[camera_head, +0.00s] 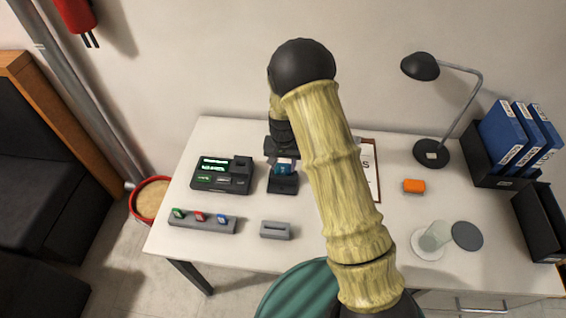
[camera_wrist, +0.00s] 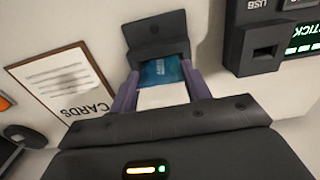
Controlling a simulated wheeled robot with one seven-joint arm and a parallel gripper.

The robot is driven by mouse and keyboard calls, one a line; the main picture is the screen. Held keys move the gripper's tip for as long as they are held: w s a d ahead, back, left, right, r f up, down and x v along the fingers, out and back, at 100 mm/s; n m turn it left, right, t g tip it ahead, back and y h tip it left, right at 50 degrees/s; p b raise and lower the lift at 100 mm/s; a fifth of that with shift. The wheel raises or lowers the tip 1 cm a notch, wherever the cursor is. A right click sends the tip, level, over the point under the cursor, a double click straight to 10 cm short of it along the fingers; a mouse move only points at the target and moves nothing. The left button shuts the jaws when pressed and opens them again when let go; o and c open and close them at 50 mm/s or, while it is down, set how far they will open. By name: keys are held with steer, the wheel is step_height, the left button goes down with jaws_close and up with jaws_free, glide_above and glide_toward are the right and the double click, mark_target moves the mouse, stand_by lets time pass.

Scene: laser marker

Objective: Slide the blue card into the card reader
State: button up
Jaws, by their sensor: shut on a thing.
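The card (camera_wrist: 160,72) has a blue far part and a white near part in the wrist view. My gripper (camera_wrist: 160,92) is shut on its white end, with one finger along each side. The dark card reader (camera_wrist: 156,35) lies straight ahead, and the blue end meets its edge; I cannot tell whether the card is in the slot or only over it. In the head view the card (camera_head: 284,167) shows just behind the front of the reader (camera_head: 283,184), below my gripper (camera_head: 283,156). My gripper covers part of both.
A black device with green displays (camera_head: 222,174) stands close to the reader's left. A grey rack with coloured sticks (camera_head: 202,222) and a grey slotted block (camera_head: 275,230) are in front. A clipboard (camera_head: 370,170), orange block (camera_head: 414,186) and lamp (camera_head: 432,153) lie right.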

steer(key=o, duration=1.1)
step_height(320, 180, up, 17)
steer(key=shift+r+b, duration=0.15)
steer(key=shift+b, duration=0.35)
steer(key=shift+r, duration=0.1)
step_height(320, 180, up, 6)
steer(key=p, duration=0.5)
steer(key=shift+p, duration=0.4)
